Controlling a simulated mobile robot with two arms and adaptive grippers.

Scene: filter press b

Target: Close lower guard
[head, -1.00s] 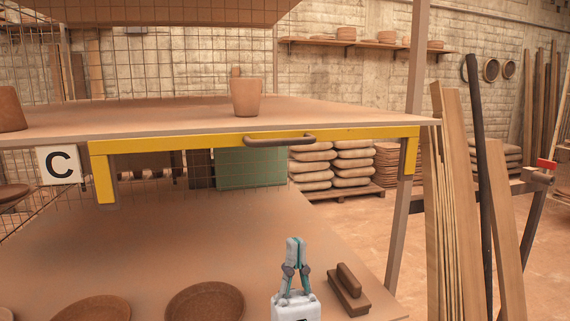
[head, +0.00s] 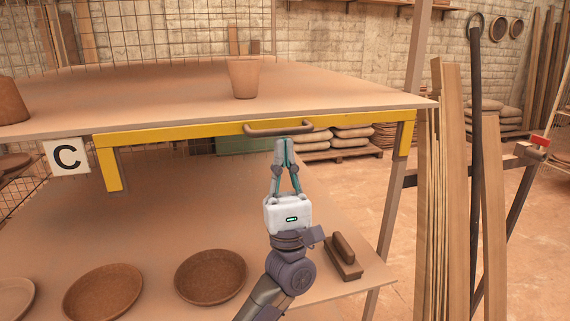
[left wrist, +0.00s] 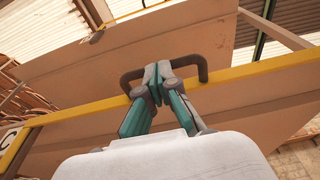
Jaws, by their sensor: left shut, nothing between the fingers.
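The lower guard (head: 200,132) shows as a yellow frame along the front edge of the middle shelf, with short yellow side pieces pointing down. My left gripper (head: 283,152) is shut and empty, pointing up just below the handle. In the left wrist view the shut fingers (left wrist: 158,75) overlap the handle (left wrist: 203,68); I cannot tell whether they touch it. The yellow bar (left wrist: 260,70) runs across behind them. My right gripper is not in view.
On the lower shelf (head: 200,225) lie brown dishes (head: 211,276) and a brown block with a grip (head: 343,257). A clay pot (head: 244,77) stands on the shelf above. A "C" sign (head: 67,156) hangs left. Planks (head: 452,190) lean at the right.

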